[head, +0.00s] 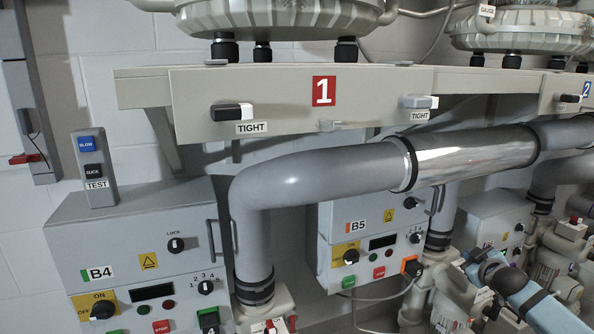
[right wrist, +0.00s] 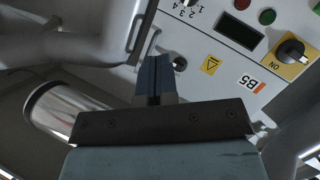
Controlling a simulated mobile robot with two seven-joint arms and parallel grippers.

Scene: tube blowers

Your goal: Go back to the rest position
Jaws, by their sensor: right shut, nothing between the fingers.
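My right gripper (head: 480,258) shows at the lower right of the head view, at the end of my light blue arm. In the right wrist view its two fingers (right wrist: 156,76) are together with nothing between them. The gripper is to the right of the B5 control box (head: 362,232), which appears upside down in the right wrist view (right wrist: 222,72). I cannot tell whether the gripper touches anything. My left gripper is in neither view.
A large grey pipe (head: 318,176) with a shiny metal sleeve (head: 470,157) runs above the B5 box. The B4 control box (head: 130,245) stands at the left with a BLOW/SUCK test switch (head: 93,168) on top. A beige shelf (head: 285,108) with TIGHT switches spans above. Grey machinery (head: 555,270) surrounds my right arm.

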